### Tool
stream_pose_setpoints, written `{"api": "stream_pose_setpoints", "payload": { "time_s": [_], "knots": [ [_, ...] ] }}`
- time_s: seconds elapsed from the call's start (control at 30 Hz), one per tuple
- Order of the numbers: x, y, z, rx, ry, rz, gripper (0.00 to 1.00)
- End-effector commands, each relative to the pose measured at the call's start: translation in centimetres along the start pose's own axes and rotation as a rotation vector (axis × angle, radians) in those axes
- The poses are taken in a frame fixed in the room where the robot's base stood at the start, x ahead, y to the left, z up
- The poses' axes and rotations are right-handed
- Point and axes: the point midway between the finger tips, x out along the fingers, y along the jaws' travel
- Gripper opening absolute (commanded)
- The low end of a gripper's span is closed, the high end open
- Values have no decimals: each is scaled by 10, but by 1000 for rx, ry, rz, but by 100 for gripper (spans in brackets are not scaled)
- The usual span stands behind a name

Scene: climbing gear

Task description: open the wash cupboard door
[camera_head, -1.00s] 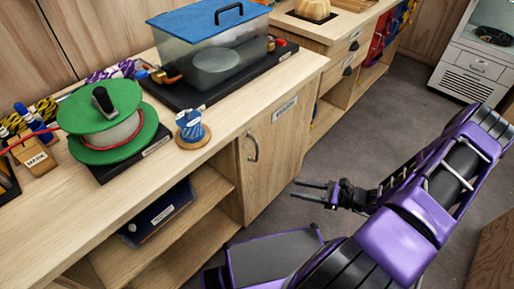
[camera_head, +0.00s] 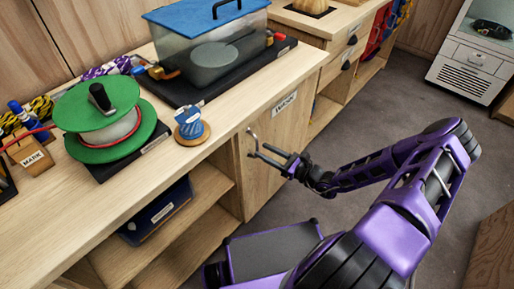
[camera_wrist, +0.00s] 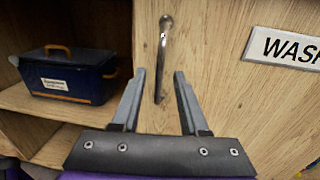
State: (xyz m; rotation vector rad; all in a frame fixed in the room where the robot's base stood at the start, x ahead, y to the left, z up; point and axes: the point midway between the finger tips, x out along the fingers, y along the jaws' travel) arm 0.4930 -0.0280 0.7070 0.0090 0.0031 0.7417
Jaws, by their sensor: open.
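The wash cupboard door (camera_head: 262,180) is a light wood panel below the counter, and it is shut. Its label (camera_head: 285,102) reads "WASH" in the wrist view, at the right (camera_wrist: 285,47). The door handle (camera_wrist: 163,55) is a dark metal bar standing upright on the door; in the head view its upper end (camera_head: 251,135) shows at the door's left side. My gripper (camera_head: 269,153) is open in front of the door. In the wrist view its two fingers (camera_wrist: 158,98) stand left and right of the handle's lower part. I cannot tell how far the fingertips are from the door.
Left of the door are open shelves with a dark blue box (camera_head: 157,212), also in the wrist view (camera_wrist: 68,77). On the counter (camera_head: 225,127) stand a green spool (camera_head: 95,117), a small blue spool (camera_head: 189,124) and a lidded clear tank (camera_head: 210,50). Grey floor lies right of the door.

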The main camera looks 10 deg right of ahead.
Motion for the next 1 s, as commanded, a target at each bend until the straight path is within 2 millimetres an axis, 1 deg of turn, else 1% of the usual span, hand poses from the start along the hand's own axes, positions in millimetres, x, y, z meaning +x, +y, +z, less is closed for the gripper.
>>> {"api": "stream_pose_setpoints", "payload": {
  "time_s": [0.03, 0.1, 0.23, 0.37, 0.6, 0.67, 0.8, 0.87, 1.0],
  "knots": [
    [9, 1, 0, 1, -2, 2, 44],
    [20, 1, -1, 1, -1, 2, 44],
    [32, 0, 0, -1, -1, 1, 44],
    [37, 0, 0, 0, 1, 0, 44],
    [38, 0, 0, 0, 1, 0, 44],
    [38, 0, 0, 0, 1, 0, 35],
    [38, 0, 0, 0, 1, 0, 9],
    [38, 0, 0, 0, 1, 0, 0],
    [38, 0, 0, 0, 1, 0, 0]
  ]
}}
